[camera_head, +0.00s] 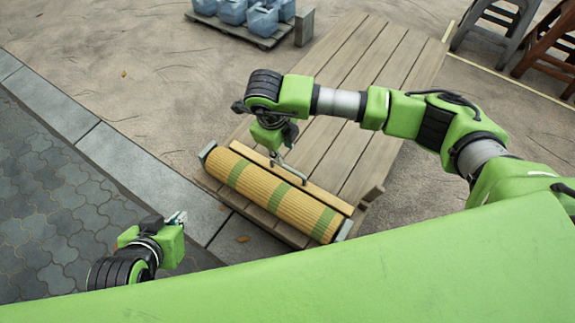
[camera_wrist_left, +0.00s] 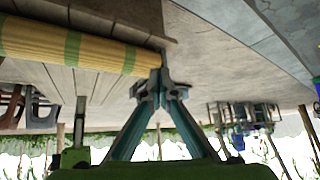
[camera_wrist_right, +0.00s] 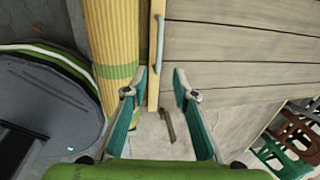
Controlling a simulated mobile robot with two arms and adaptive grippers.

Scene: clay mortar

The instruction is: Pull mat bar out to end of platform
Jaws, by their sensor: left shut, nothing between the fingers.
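The yellow mat roll with green stripes (camera_head: 270,195) lies across the near end of the wooden platform. The wooden mat bar (camera_head: 320,194) runs along its far side and carries a grey handle (camera_head: 291,171). My right gripper (camera_head: 280,152) is above the bar near the handle. In the right wrist view it (camera_wrist_right: 160,85) is open and empty, with the bar (camera_wrist_right: 153,55) and handle (camera_wrist_right: 160,40) ahead between its fingers. My left gripper (camera_head: 178,217) is shut and empty, left of the roll and apart from it; the left wrist view shows its fingertips together (camera_wrist_left: 160,88).
The slatted platform (camera_head: 375,70) stretches clear behind the bar. A pallet (camera_head: 240,33) with blue containers (camera_head: 232,12) stands at the back left. Stools (camera_head: 500,25) stand at the back right. Stone kerb (camera_head: 150,170) and paving (camera_head: 50,210) lie to the left.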

